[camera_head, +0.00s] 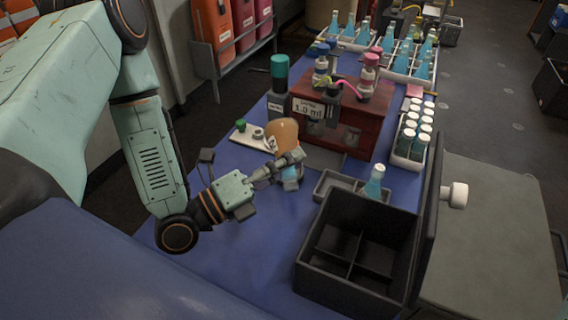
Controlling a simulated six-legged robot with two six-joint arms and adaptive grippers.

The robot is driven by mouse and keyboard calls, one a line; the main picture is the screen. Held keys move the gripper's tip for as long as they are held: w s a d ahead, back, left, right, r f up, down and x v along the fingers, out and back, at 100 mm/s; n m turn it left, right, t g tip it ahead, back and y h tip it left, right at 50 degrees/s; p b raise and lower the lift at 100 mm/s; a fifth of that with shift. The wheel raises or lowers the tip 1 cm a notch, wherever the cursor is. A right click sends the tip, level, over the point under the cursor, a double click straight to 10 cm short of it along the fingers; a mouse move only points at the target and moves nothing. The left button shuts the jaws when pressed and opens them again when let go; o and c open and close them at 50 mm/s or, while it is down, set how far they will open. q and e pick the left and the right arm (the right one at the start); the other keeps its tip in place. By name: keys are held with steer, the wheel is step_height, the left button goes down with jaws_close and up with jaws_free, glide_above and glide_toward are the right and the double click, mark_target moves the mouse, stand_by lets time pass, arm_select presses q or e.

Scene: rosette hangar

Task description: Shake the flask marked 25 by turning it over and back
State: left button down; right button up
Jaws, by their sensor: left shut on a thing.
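My left gripper (280,167) reaches in from the left over the blue table and is shut on a small flask (290,184). Pale blue shows in the flask just below the fingers. The fingers cover much of it, and I cannot read a number or tell its exact tilt. A tan rounded thing (283,134) shows right behind the fingers; I cannot tell if it touches the flask. Another flask with blue liquid and a white cap (374,181) stands upright beyond the black divided box; its mark is not readable. My right gripper is not in view.
An open black box (315,246) with dividers stands at the front right. A red-brown dispenser stand (372,118) with bottles is behind. A white rack (403,157) of capped bottles is at right. A white board (243,135) with green caps lies left of the tan thing.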

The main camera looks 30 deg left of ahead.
arm_select(q)
steer(key=n+p, duration=0.1)
steer(key=n, duration=0.1)
steer(key=n+g+y+p, duration=0.1)
steer(key=n+p, duration=0.2)
steer(key=p, duration=0.1)
steer(key=shift+r+n+g, duration=0.3)
steer(key=shift+n, duration=0.1)
steer(key=shift+f+n+g+y+p, duration=0.25)
steer(key=shift+n+y+p, duration=0.2)
steer(key=shift+n, duration=0.25)
steer(key=n+p, duration=0.1)
steer(key=n+g+p, duration=0.1)
steer(key=p, duration=0.1)
steer(key=n+g+p, duration=0.1)
steer(key=shift+r+n+p, duration=0.25)
steer(key=shift+n+p, duration=0.15)
steer(key=shift+f+n+g+p, duration=0.1)
steer(key=shift+n+g+p, duration=0.35)
steer(key=shift+n+p, duration=0.15)
steer(key=shift+f, duration=0.15)
